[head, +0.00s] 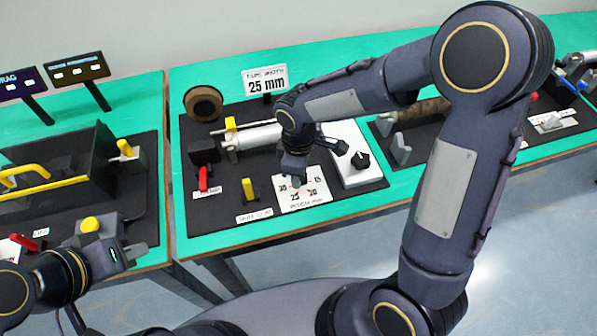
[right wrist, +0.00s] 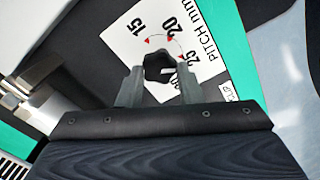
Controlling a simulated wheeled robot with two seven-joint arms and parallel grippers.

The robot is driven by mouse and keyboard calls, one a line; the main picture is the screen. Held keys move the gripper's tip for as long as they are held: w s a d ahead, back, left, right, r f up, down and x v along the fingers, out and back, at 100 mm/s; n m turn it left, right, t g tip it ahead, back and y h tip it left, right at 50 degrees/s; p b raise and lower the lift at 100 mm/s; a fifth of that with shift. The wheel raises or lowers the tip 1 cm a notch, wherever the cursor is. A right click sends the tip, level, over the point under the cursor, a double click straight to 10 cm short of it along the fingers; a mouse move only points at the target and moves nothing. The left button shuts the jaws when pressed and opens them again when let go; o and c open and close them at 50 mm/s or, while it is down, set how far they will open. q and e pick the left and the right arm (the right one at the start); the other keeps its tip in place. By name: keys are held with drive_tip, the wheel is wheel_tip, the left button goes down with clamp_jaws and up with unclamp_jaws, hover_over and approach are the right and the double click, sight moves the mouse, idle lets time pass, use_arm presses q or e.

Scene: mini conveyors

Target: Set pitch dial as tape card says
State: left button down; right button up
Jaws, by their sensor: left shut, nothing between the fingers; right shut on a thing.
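The tape card (head: 264,83) stands at the back of the middle station in the head view and reads 25 mm. The pitch dial's white plate (head: 318,197) lies near the front of that station. In the right wrist view the plate (right wrist: 205,62) shows 15, 20, 25 and a partly hidden number, with red marks. My right gripper (head: 294,178) is over the plate, its fingers shut on the black dial knob (right wrist: 158,62). A pale mark shows on the knob, but I cannot tell which number it points to. My left gripper (head: 136,252) is shut and empty, at the lower left.
A red lever (head: 203,180) and a yellow lever (head: 248,189) stand left of the plate. A white box with a black knob (head: 360,160) stands right of it. A roller (head: 255,137) lies behind. Another station with yellow handles (head: 25,176) is at the left.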

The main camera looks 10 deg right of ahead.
idle(0.4)
drive_tip(key=o, duration=1)
drive_tip(key=shift+c, duration=0.2)
wheel_tip(320, 180, up, 8)
drive_tip(key=shift+f, duration=0.2)
drive_tip(key=shift+r, duration=0.1)
drive_tip(key=shift+s+d+r+m, duration=0.1)
drive_tip(key=shift+d+r+m, duration=0.15)
drive_tip(key=shift+d+m, duration=0.05)
drive_tip(key=s+d+r+m+t+y, duration=0.2)
drive_tip(key=s+d+m, duration=0.2)
drive_tip(key=s+m, duration=0.3)
drive_tip(key=s+d+r+m+t+y, duration=0.1)
drive_tip(key=s+d+r+m+t, duration=0.2)
drive_tip(key=s, duration=0.6)
drive_tip(key=d+m, duration=0.2)
drive_tip(key=m, duration=0.1)
drive_tip(key=shift+s+m+t+y, duration=0.3)
drive_tip(key=shift+s+m+y, duration=0.05)
drive_tip(key=shift+m+y, duration=0.05)
